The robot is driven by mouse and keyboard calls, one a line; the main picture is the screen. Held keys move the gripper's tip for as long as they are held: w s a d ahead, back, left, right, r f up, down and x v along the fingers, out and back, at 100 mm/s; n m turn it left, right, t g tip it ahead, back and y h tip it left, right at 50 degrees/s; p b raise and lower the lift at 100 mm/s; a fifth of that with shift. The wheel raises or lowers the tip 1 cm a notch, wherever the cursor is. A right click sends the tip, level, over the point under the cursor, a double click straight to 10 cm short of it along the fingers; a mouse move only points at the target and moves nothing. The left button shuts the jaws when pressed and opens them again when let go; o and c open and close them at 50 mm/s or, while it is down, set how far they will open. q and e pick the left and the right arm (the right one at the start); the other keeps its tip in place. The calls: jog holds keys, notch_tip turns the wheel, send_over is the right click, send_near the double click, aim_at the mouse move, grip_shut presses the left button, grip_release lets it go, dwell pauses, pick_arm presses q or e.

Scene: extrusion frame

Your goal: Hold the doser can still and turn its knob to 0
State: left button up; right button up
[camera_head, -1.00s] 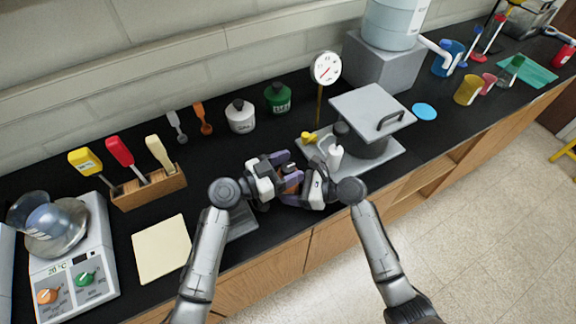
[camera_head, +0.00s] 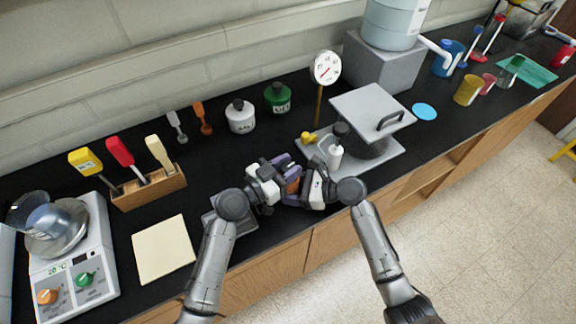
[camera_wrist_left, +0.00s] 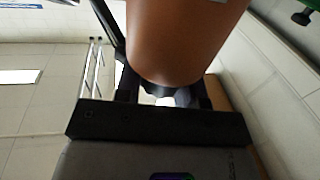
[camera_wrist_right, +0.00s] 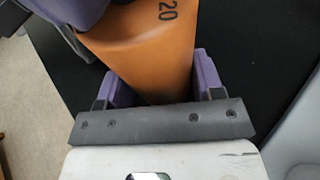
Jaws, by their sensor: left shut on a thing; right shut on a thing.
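The doser can (camera_head: 293,186) is orange and sits between my two grippers above the front of the black counter. My right gripper (camera_head: 299,182) is shut on the can's body; in the right wrist view the can (camera_wrist_right: 145,50) shows a dark "20" mark between the purple fingers. My left gripper (camera_head: 284,174) is shut at the can's other end. In the left wrist view the can (camera_wrist_left: 183,40) looms large and a dark scalloped part, seemingly the knob (camera_wrist_left: 158,90), sits between the fingers. The knob's pointer and scale are not readable.
A grey plate (camera_head: 240,222) lies partly under my left arm. A stand with a hinged grey lid (camera_head: 372,105) and a dial gauge (camera_head: 326,68) are behind to the right. A scale (camera_head: 75,265), a cream pad (camera_head: 163,249) and a wooden holder (camera_head: 150,188) are left.

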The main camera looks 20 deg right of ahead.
pick_arm(q)
jog(key=shift+f+n+t+y, duration=0.1)
jog(key=shift+n+t+y, duration=0.55)
jog(key=shift+n+t, duration=0.5)
jog(key=shift+n+t+y, duration=0.65)
jog(key=shift+n+t, duration=0.1)
jog(key=shift+t, duration=0.8)
jog(key=o, duration=1)
jog(key=shift+c, duration=0.2)
jog(key=shift+g, duration=0.3)
